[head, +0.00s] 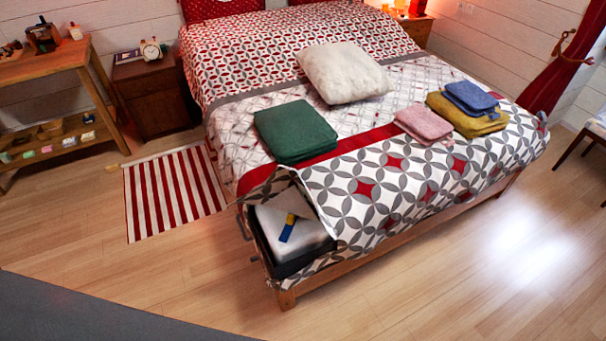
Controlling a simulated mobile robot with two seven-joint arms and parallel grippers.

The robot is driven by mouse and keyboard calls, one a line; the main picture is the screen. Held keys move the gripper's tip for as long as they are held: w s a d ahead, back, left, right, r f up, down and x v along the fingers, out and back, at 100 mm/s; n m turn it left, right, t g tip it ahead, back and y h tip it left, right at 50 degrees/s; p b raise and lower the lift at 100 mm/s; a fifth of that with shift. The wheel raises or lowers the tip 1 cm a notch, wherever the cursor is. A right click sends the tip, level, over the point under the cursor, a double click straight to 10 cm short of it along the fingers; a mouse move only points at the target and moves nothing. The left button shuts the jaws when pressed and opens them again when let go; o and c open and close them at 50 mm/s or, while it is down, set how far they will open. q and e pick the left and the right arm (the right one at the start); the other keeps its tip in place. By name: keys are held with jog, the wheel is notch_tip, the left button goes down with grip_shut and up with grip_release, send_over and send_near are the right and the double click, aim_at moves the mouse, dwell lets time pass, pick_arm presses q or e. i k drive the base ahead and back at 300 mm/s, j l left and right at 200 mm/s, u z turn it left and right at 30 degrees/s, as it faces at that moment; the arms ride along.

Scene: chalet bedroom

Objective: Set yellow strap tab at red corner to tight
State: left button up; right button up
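A small yellow tab (291,218) with a blue part (286,234) just below it lies on the pale mattress corner (300,242) at the bed's front left. The patterned quilt (375,190) is folded back there, showing the mattress and a dark edge around it. I cannot make out a strap or whether it is tight. No plainly red corner marking shows; a red quilt band (350,143) runs behind this corner. Neither gripper is in view.
A green folded cloth (295,131), a white pillow (345,73), a pink cloth (423,122) and mustard and blue cloths (470,97) lie on the bed. A striped rug (173,190), nightstand (152,95) and wooden shelf table (45,67) stand left. The front floor is clear.

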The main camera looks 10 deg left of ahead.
aim_at(290, 218)
jog(key=i+l+u, duration=0.45)
jog(key=l, duration=0.2)
jog(key=i+l+u, duration=0.2)
jog(key=l, duration=0.15)
jog(key=k, duration=0.05)
